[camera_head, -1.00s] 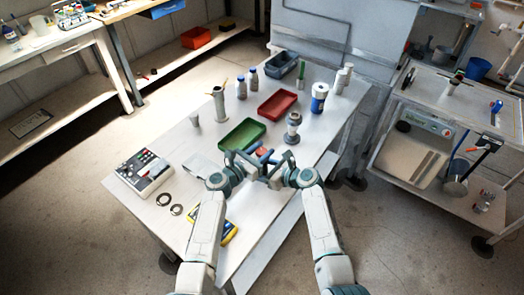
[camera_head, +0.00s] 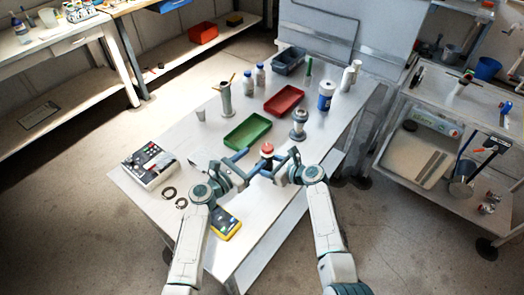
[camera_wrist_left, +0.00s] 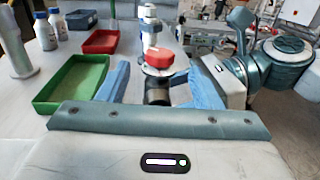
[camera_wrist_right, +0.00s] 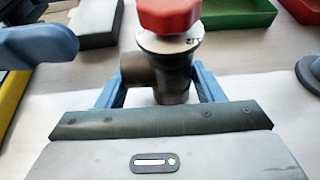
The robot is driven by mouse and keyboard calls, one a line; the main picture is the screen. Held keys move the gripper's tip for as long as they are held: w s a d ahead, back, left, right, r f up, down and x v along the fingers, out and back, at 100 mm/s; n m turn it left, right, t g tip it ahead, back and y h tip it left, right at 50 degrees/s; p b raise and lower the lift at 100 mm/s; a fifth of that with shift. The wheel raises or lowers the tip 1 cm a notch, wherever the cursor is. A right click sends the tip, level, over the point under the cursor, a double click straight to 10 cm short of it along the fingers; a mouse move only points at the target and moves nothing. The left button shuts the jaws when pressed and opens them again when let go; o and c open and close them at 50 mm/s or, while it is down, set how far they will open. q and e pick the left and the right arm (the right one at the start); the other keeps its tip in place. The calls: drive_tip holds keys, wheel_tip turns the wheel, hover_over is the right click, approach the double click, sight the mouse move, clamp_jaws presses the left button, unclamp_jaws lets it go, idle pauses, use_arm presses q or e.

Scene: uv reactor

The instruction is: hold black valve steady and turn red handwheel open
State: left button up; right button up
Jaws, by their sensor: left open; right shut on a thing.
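The black valve (camera_wrist_right: 173,78) stands upright with a side port and a pale dial disc, topped by the red handwheel (camera_wrist_right: 168,14). In the head view the red handwheel (camera_head: 267,149) shows over the near part of the table. My right gripper (camera_wrist_right: 160,92) is shut on the black valve's body, one finger at each side. My left gripper (camera_head: 250,163) is open and empty, just left of the valve. In the left wrist view the valve (camera_wrist_left: 158,88) shows ahead between its open fingers, apart from them. The valve's foot is hidden.
A green tray (camera_head: 228,144) lies behind the valve, with a red tray (camera_head: 302,98) and a grey metal fitting (camera_head: 299,124) beyond. A yellow meter (camera_head: 229,227), black rings (camera_head: 169,192) and a control box (camera_head: 150,165) lie left. The table's right edge is close.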

sight(267, 147)
use_arm(q)
drive_tip(key=v, duration=0.4)
drive_tip(key=shift+s, duration=0.1)
drive_tip(key=w+f+m+g+h, duration=0.2)
drive_tip(key=w+g, duration=0.1)
drive_tip(key=w+d+f+m+g, duration=0.1)
drive_tip(key=m, duration=0.1)
drive_tip(key=shift+w+g+h, duration=0.4)
drive_tip(key=w+m+g, duration=0.1)
drive_tip(key=w+a+m+g+h, duration=0.1)
drive_tip(key=g, duration=0.1)
drive_tip(key=shift+w+a, duration=0.1)
drive_tip(key=shift+a, duration=0.05)
drive_tip(key=w+a+r+m+g+h, duration=0.1)
drive_tip(key=a+r+m+g+h, duration=0.1)
drive_tip(key=a+r+m+g, duration=0.15)
drive_tip(key=shift+n+g, duration=0.25)
drive_tip(key=shift+g, duration=0.4)
drive_tip(key=d, duration=1.2)
drive_tip(key=shift+w+f, duration=0.25)
drive_tip(key=shift+w, duration=0.15)
drive_tip(key=shift+a, duration=0.1)
drive_tip(key=shift+c, duration=0.5)
